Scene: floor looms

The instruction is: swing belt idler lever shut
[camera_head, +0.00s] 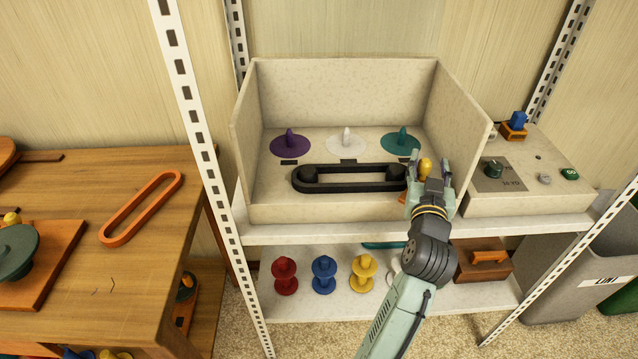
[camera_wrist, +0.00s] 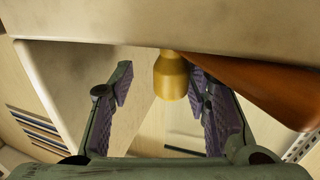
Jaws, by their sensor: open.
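The idler lever shows as an orange arm (camera_wrist: 262,88) with a yellow knob (camera_wrist: 171,78) in the wrist view. In the head view the knob (camera_head: 425,165) is at the right of the open-front box, and most of the lever is hidden by my gripper. My gripper (camera_head: 430,172) is open, with its fingers on either side of the knob. In the wrist view the knob lies between the fingers, closer to the right one; I cannot tell if they touch. A black belt (camera_head: 350,188) loops around two dark pulleys to the left of the lever.
The pale box (camera_head: 345,90) has back and side walls. Purple (camera_head: 290,145), white (camera_head: 346,142) and teal (camera_head: 400,143) discs with upright tabs sit behind the belt. A control panel (camera_head: 498,174) stands right. Spools and a wooden box (camera_head: 482,262) fill the lower shelf.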

